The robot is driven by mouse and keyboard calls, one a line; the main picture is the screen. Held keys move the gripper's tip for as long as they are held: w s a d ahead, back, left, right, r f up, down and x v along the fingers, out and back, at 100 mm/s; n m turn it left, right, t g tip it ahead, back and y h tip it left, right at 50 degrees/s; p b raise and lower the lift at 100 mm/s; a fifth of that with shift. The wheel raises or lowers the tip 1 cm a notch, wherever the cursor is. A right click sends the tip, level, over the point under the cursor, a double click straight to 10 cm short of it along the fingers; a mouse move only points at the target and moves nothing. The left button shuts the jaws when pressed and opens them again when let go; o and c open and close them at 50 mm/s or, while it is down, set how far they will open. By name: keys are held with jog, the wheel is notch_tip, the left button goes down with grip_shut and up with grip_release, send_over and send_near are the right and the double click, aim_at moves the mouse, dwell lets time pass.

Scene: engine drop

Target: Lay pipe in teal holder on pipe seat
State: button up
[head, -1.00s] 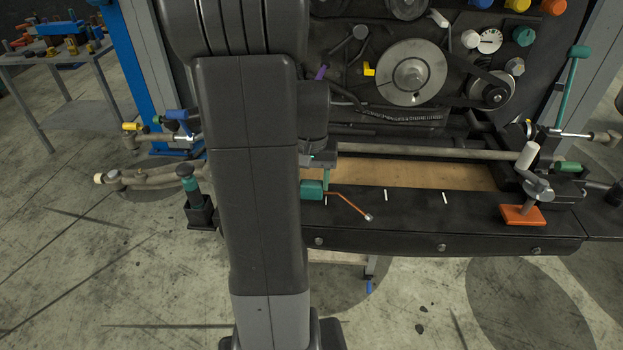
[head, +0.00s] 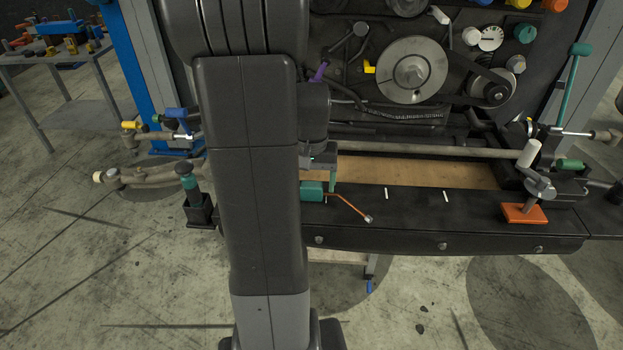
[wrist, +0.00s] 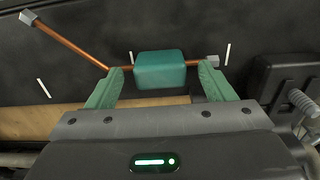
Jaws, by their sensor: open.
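The pipe is a thin bent copper tube (head: 345,203) with grey end fittings, lying along the black ledge (head: 420,215). Its teal holder (head: 312,191) is a rounded block around the tube, partly hidden by my arm. In the wrist view the teal holder (wrist: 160,70) lies between the green fingers of my gripper (wrist: 163,80), with a gap on each side. The copper tube (wrist: 70,44) runs out past both fingertips. My gripper is open and holds nothing. I cannot tell which part is the pipe seat.
White marks (head: 386,194) line the ledge. An orange block with a metal fitting (head: 524,213) stands at its right end. A teal-topped post (head: 188,180) stands left of my arm. A long grey bar (head: 430,151) runs behind the ledge; its middle is clear.

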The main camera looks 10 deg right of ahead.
notch_tip(320, 180, up, 14)
dwell(0.5)
jog(key=shift+f, duration=0.2)
notch_tip(320, 180, down, 14)
jog(key=shift+r, duration=0.45)
dwell(0.5)
